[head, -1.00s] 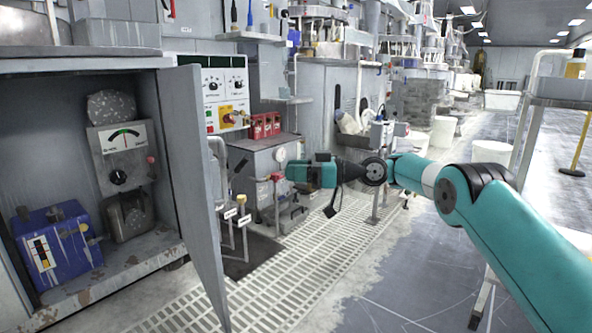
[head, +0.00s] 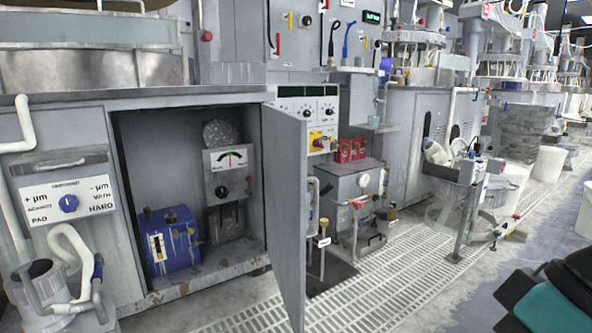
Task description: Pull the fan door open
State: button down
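A grey hinged door (head: 285,215) stands open on the right side of a low cabinet (head: 190,98), swung out towards me and seen at a steep angle. I see no label that tells whether it is the fan door. A pale upright handle (head: 313,205) shows just beyond its free edge, and I cannot tell whether it is fixed to the door. My gripper is out of view. Only a teal and black part of my arm shows in the lower right corner, well apart from the door.
Inside the cabinet are a blue box (head: 168,240) and a gauge unit (head: 230,172). A grey machine (head: 350,185) with red cans (head: 350,150) stands right of the door. Pipes and a canister (head: 60,300) stand front left. Floor grating (head: 400,270) is mostly clear.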

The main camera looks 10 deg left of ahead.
aim_at(287, 195)
jog(key=z, duration=0.05)
jog(key=k, duration=1.1)
jog(key=u, duration=0.7)
jog(key=i, duration=0.65)
jog(key=u, duration=0.5)
jog(key=i, duration=1)
jog(key=z, duration=0.35)
